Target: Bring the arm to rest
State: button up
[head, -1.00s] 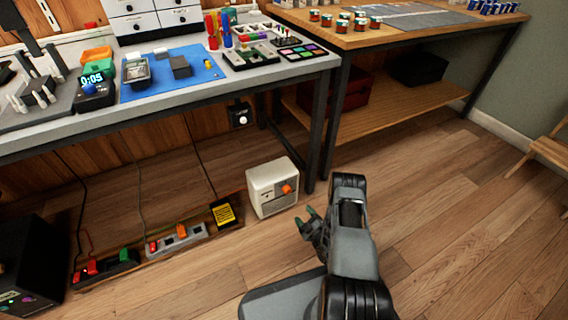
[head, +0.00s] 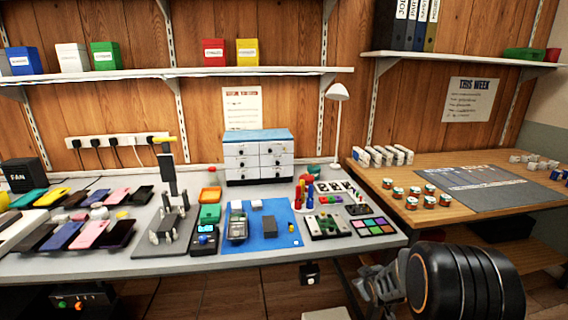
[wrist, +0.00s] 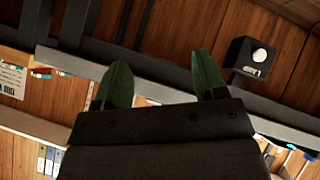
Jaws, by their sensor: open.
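My arm (head: 465,285) is at the lower right of the head view, with a large black joint close to the camera. My gripper (head: 378,288) is at its left, partly hidden by the arm, in front of the workbench's front edge. In the wrist view my gripper (wrist: 163,78) shows two green fingertips spread apart, with nothing between them. Behind the fingers are a dark bench rail (wrist: 160,72) and wood panelling.
The grey workbench (head: 200,271) holds phones, a blue mat (head: 262,239), a drawer cabinet (head: 258,160) and small tools. A wooden table (head: 440,222) with several jars stands to the right. A black box with a white knob (wrist: 250,58) shows in the wrist view.

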jog(key=s+a+r+m+g+p, duration=0.15)
jog(key=s+r+p, duration=0.3)
jog(key=r, duration=0.55)
jog(key=s+a+r+m+g+p, duration=0.1)
jog(key=s+a+r+m+p, duration=0.3)
jog(key=r, duration=0.6)
jog(key=s+a+r+g+p, duration=0.2)
jog(key=s+r+p, duration=0.1)
jog(key=s+r, duration=0.3)
jog(key=s+a+r+g+y+p, duration=0.1)
jog(key=s+r+p, duration=0.3)
jog(key=s, duration=0.6)
notch_tip(320, 180, up, 2)
jog(key=shift+s+a+g, duration=0.35)
jog(key=shift+s+a, duration=0.05)
jog(key=shift+a, duration=0.2)
jog(key=shift+m, duration=0.25)
